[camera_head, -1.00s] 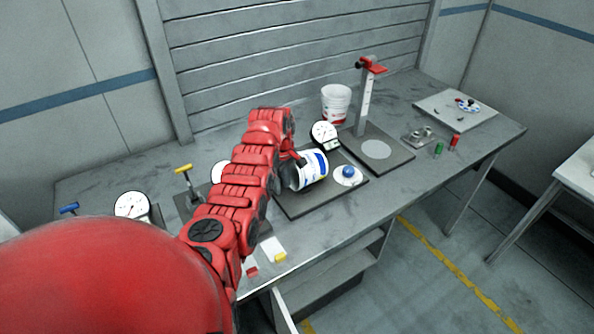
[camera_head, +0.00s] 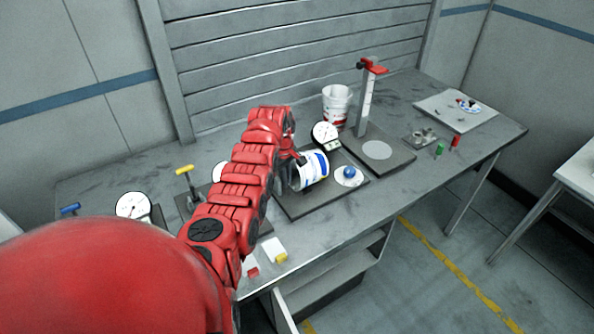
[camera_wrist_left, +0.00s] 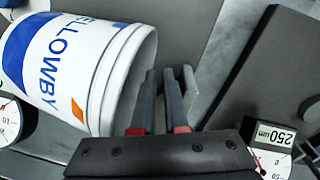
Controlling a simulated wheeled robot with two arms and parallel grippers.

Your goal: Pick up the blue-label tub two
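The white tub with the blue label (camera_head: 315,168) is tilted over a dark base plate on the bench. In the left wrist view the same tub (camera_wrist_left: 75,62) fills the upper left, with its blue lettering and ribbed rim end towards the fingers. My left gripper (camera_wrist_left: 163,100) is beside the rim end. Its two dark fingers are apart with a narrow gap, and I see nothing clearly held between them. In the head view the left gripper (camera_head: 294,162) is partly hidden by its own wrist and meets the tub's left side. The right gripper is not in view.
A white ball-topped disc (camera_head: 349,175) is close right of the tub. A dial gauge (camera_head: 325,134) stands behind it. A red-label tub (camera_head: 336,105) and a tall red-topped stand (camera_head: 366,100) are farther back. The bench front carries small white-and-yellow blocks (camera_head: 275,250).

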